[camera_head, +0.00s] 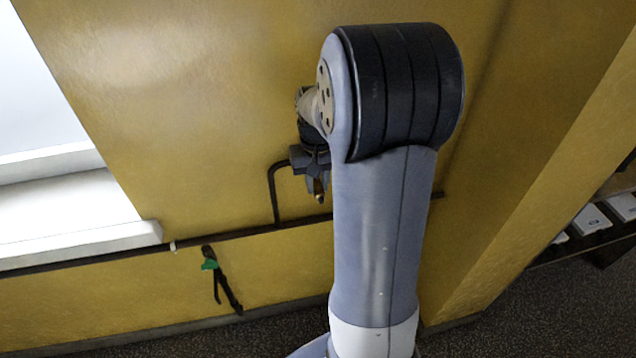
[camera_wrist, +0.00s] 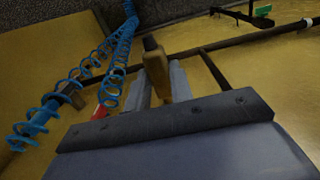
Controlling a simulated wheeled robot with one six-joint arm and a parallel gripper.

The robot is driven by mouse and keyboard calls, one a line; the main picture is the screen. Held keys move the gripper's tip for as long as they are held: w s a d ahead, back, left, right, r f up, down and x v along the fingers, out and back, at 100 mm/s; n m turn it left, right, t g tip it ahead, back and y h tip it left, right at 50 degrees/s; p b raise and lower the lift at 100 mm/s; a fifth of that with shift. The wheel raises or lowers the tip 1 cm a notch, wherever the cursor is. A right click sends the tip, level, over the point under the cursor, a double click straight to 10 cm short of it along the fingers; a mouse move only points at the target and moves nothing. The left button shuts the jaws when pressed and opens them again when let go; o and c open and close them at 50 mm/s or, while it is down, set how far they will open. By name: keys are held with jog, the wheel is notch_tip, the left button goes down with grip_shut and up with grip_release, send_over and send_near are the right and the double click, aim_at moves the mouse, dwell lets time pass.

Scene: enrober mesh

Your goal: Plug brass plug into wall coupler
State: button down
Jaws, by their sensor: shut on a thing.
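My gripper (camera_head: 316,172) is in front of the yellow wall, left of my arm in the head view. In the wrist view my gripper (camera_wrist: 161,84) has its two pale fingers closed on the brass plug (camera_wrist: 155,68), which has a dark tip. The brass plug (camera_head: 319,197) shows small below the jaws in the head view. I cannot make out the wall coupler in either view. A dark pipe (camera_head: 272,192) rises and bends right toward my gripper; its end is hidden behind the gripper.
A blue coiled hose (camera_wrist: 72,88) hangs at the left in the wrist view, with a red piece (camera_wrist: 112,100) near my fingers. A long dark pipe (camera_head: 120,253) runs along the wall. Green-marked pliers (camera_head: 222,283) hang below it. A white ledge (camera_head: 75,245) is at left.

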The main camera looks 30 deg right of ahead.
jog(key=shift+w+d, duration=0.25)
jog(key=shift+w, duration=0.55)
jog(key=c, duration=1.2)
grip_release()
jog(key=shift+o, duration=0.2)
notch_tip(320, 180, up, 11)
jog(key=shift+b, duration=0.3)
jog(key=shift+f, duration=0.1)
